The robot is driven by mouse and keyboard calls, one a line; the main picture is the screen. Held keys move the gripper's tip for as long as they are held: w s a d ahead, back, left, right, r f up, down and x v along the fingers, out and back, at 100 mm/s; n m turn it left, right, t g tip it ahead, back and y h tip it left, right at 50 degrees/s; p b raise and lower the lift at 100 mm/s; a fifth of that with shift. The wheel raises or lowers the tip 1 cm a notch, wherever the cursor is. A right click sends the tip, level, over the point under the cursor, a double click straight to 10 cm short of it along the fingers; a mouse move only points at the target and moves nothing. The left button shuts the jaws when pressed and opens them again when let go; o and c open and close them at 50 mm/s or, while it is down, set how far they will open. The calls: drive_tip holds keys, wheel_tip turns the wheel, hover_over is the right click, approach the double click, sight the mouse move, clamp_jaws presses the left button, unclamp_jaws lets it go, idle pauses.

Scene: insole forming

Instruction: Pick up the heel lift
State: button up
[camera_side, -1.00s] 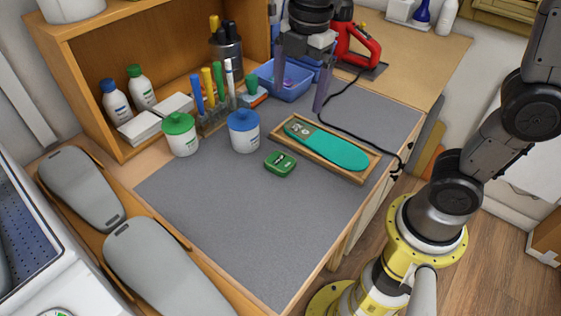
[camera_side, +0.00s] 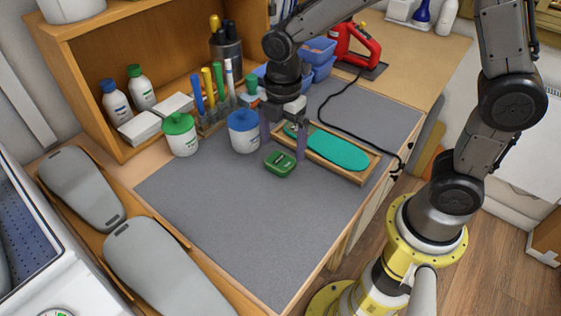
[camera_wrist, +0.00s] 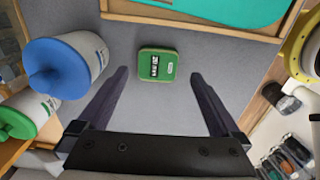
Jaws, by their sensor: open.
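A small rounded green block (camera_side: 280,163) with a pale label lies flat on the grey mat; I take it to be the heel lift, though its lettering is too small to read surely. In the wrist view the green block (camera_wrist: 158,64) sits centred between the finger lines, just past the tips. My gripper (camera_side: 284,148) is open and empty above the mat, close to the block. Its two dark fingers (camera_wrist: 158,78) are spread wider than the block and do not appear to touch it. In the side view the right finger stands just behind the block.
A teal insole (camera_side: 338,152) lies in a wooden tray (camera_side: 340,173) right of the block. A blue-lidded jar (camera_side: 243,132) stands close on the left, a green-lidded jar (camera_side: 180,136) beyond it. A black cable (camera_side: 340,120) crosses the mat. The mat's front (camera_side: 230,220) is clear.

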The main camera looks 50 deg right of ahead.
sight(280, 160)
drive_tip(key=shift+w+a+f, duration=0.1)
drive_tip(key=shift+f, duration=1.05)
drive_tip(key=shift+w+a+f, duration=0.1)
drive_tip(key=shift+f, duration=1)
drive_tip(key=c, duration=1.3)
drive_tip(key=shift+r, duration=0.1)
